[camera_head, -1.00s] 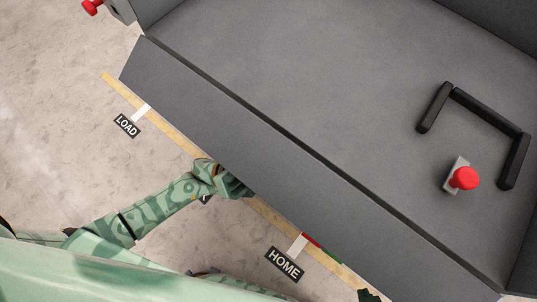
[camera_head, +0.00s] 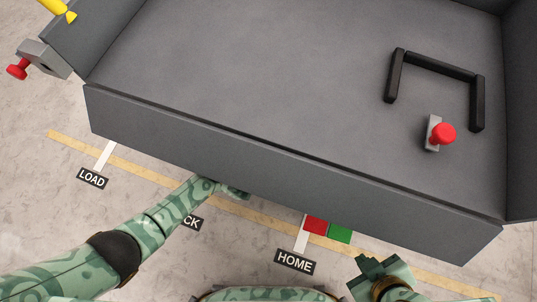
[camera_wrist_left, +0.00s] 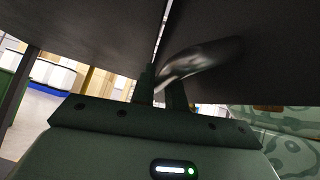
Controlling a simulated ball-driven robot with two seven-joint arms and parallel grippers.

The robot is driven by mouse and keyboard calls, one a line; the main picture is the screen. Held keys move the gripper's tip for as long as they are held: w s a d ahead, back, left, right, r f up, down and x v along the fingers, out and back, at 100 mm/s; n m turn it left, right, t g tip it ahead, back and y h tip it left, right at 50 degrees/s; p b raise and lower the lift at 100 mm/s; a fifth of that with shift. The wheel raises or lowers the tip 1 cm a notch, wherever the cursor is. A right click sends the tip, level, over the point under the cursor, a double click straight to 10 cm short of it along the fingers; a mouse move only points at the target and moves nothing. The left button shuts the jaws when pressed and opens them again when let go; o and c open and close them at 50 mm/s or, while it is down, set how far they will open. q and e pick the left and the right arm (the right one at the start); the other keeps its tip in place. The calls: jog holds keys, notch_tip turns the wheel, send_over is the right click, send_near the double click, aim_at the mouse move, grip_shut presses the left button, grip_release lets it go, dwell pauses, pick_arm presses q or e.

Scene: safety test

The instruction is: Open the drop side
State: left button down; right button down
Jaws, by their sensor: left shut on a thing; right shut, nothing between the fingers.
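The drop side (camera_head: 280,172) is the long grey panel along the near edge of the grey bed (camera_head: 250,75). A thin dark gap runs between them, and the panel slopes away from the bed towards me; its exact angle is unclear. My left gripper (camera_head: 235,191) reaches the panel's lower edge, with its fingertips partly hidden there. In the left wrist view, my left gripper (camera_wrist_left: 161,92) is shut on a dark curved metal handle (camera_wrist_left: 205,57) below dark panels. My right gripper (camera_head: 372,265) is shut and empty, low in front of the panel's right part.
A red knob (camera_head: 443,133) and a black U-shaped bar (camera_head: 436,65) are on the bed. Another red knob (camera_head: 18,68) sticks out at the left corner, below a yellow part (camera_head: 58,9). A yellow floor line (camera_head: 150,175) passes LOAD and HOME (camera_head: 295,262) labels and red and green patches.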

pick_arm(q)
jog(key=shift+f, duration=0.15)
jog(key=c, duration=1.7)
grip_release()
jog(key=shift+a, duration=0.1)
jog(key=w+a, duration=0.1)
jog(key=a, duration=0.3)
jog(key=w+a, duration=0.1)
jog(key=a, duration=0.3)
jog(key=w+a, duration=0.1)
jog(key=a, duration=0.3)
jog(key=shift+a+f, duration=0.25)
jog(key=shift+f, duration=0.15)
jog(key=shift+s, duration=0.1)
